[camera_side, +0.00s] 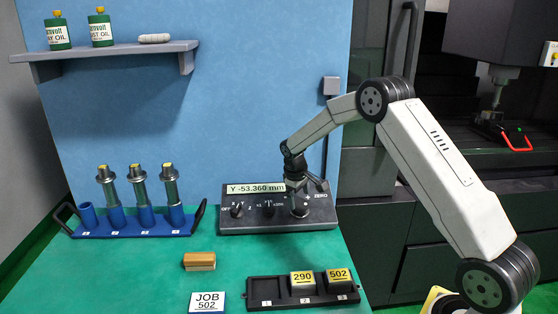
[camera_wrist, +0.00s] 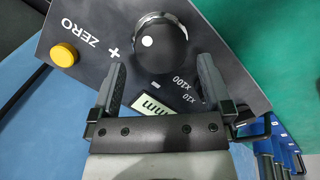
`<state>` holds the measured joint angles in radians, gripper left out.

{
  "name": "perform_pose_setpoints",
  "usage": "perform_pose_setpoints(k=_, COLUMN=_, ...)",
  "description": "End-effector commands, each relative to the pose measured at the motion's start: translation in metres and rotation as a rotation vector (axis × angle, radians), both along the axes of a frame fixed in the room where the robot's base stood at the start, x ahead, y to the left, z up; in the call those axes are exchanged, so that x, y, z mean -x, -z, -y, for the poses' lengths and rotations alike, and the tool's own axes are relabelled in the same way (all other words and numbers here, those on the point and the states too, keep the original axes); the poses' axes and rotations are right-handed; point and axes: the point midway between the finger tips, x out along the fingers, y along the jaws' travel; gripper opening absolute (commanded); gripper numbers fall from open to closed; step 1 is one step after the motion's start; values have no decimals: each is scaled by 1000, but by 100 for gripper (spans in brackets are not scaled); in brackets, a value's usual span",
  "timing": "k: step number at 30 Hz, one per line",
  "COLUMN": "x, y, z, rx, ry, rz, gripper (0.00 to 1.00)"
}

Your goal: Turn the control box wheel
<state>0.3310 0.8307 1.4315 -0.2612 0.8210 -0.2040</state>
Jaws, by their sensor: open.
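The black control box (camera_side: 262,226) lies on the green bench top, its display (camera_side: 255,188) reading "Y -53.360 mm". Its wheel (camera_wrist: 160,45) is a black round knob with a white dot, between a plus mark and the x100 label in the wrist view. The wheel (camera_side: 299,209) also shows at the right of the box in the side view, partly covered by my gripper. My gripper (camera_wrist: 162,78) is open and empty, with its fingers spread toward the wheel's two sides. I cannot tell whether either finger touches it.
A yellow button (camera_wrist: 64,54) sits near the ZERO label. A blue rack (camera_side: 133,226) with several holders stands at the left. A wooden-backed block (camera_side: 200,261), a JOB 502 card (camera_side: 207,302) and a black tray (camera_side: 263,291) with blocks 290 and 502 lie in front.

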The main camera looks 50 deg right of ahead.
Motion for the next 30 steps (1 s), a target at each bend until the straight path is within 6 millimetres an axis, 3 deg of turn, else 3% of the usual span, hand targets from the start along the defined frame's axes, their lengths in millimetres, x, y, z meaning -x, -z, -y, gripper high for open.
perform_pose_setpoints(k=9, x=0, y=29, z=7, rx=1, ry=1, rz=2, gripper=100)
perform_pose_setpoints(k=20, x=0, y=32, z=7, rx=1, ry=1, rz=2, gripper=100)
perform_pose_setpoints(k=27, x=0, y=32, z=7, rx=0, ry=1, rz=2, gripper=24)
perform_pose_setpoints(k=30, x=0, y=32, z=7, rx=-1, ry=4, rz=3, gripper=22)
